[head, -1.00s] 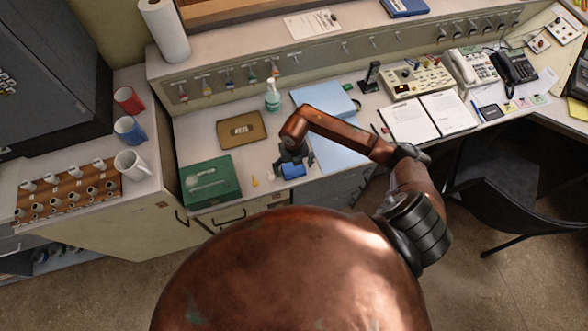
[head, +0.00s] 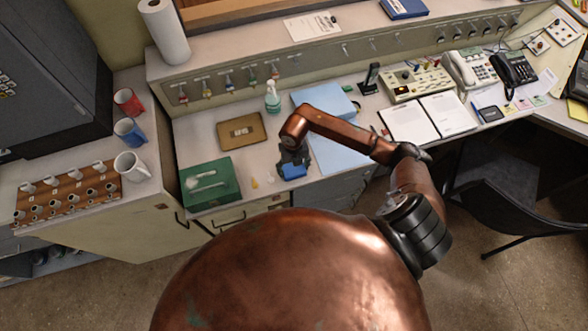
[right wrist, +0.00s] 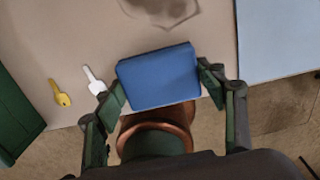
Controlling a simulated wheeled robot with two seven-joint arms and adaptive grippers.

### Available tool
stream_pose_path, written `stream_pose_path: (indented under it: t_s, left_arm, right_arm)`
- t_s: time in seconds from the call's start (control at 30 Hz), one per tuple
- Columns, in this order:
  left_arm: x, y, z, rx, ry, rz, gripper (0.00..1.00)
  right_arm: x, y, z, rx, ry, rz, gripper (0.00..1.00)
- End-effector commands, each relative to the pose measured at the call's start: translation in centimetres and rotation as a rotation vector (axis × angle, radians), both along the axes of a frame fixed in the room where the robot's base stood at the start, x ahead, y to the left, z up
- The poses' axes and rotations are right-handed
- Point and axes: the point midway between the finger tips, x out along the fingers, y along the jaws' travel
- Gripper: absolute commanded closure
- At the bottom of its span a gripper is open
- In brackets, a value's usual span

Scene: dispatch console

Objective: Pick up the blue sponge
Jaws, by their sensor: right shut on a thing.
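The blue sponge (head: 293,171) is at the front edge of the desk in the head view. It also shows in the right wrist view (right wrist: 158,78), between the two fingers. My right gripper (head: 293,163) is over it, and its fingers (right wrist: 163,90) close on the sponge's left and right sides. I cannot tell whether the sponge is clear of the desk top. My left gripper is not in view.
A green box (head: 209,184) lies left of the sponge, with a yellow key (right wrist: 60,93) and a white key (right wrist: 94,81) between. A brown tray (head: 241,131) and a green bottle (head: 272,97) stand behind. Blue folders (head: 338,158) lie to the right.

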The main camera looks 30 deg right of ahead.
Motion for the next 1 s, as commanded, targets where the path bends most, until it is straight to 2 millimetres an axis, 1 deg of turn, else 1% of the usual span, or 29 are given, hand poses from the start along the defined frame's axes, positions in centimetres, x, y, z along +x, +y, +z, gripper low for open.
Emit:
stream_pose_path:
  t_s: [0.13, 0.27, 0.4, 0.5, 0.7, 0.83, 1.0]
  left_arm:
    - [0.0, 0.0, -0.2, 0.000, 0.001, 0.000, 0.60]
    - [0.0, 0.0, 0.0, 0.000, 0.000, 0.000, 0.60]
    - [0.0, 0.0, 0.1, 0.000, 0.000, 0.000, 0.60]
    - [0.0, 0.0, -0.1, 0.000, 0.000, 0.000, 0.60]
    - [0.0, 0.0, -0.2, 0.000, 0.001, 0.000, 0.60]
    - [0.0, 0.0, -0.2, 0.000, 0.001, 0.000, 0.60]
    - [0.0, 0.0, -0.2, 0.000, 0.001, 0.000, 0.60]
  right_arm:
    - [0.2, 0.0, 2.2, -0.002, -0.006, 0.004, 0.54]
    - [-1.7, 1.5, 4.8, 0.000, -0.004, 0.008, 0.54]
    - [-3.9, 3.2, 8.2, 0.001, -0.006, 0.009, 0.54]
    - [-6.0, 4.9, 9.2, 0.002, -0.001, 0.009, 0.54]
    - [-9.1, 7.3, 10.9, 0.001, -0.002, 0.006, 0.54]
    - [-10.3, 8.2, 11.6, 0.002, 0.000, 0.005, 0.54]
    - [-10.9, 8.7, 12.0, 0.001, 0.000, 0.003, 0.54]
